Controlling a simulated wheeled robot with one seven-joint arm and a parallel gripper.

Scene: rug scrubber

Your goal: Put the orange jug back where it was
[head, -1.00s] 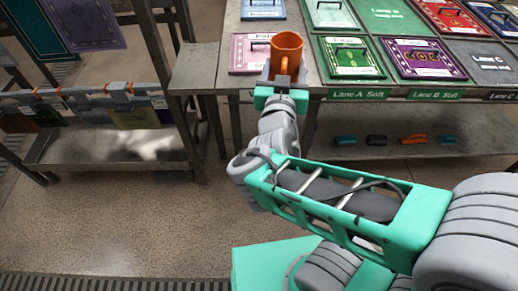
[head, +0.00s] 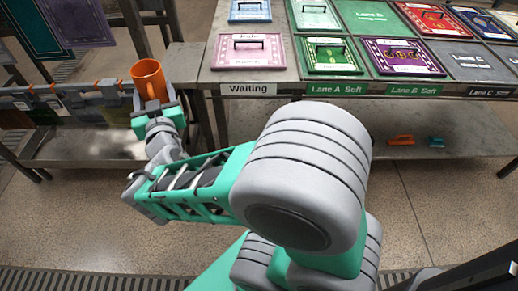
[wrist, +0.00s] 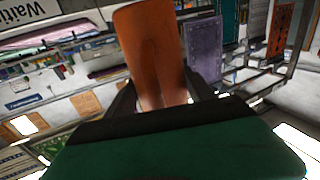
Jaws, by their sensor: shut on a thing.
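The orange jug (head: 149,79) is held upright at the end of my arm, at the left in the head view. My gripper (head: 153,104) is shut on its lower part. In the wrist view the jug (wrist: 150,45) rises tilted between the two dark fingers of my gripper (wrist: 160,98). The jug is in the air, in front of the small grey side stand (head: 187,60) and the left rack. Its base and handle are mostly hidden by my gripper.
The long table with the "Waiting" label (head: 249,89) stands to the right, with a pink rug sample (head: 250,62) and several others in lanes. A rack with hanging samples and orange clips (head: 50,88) is at the left. Open floor (head: 60,215) lies in front.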

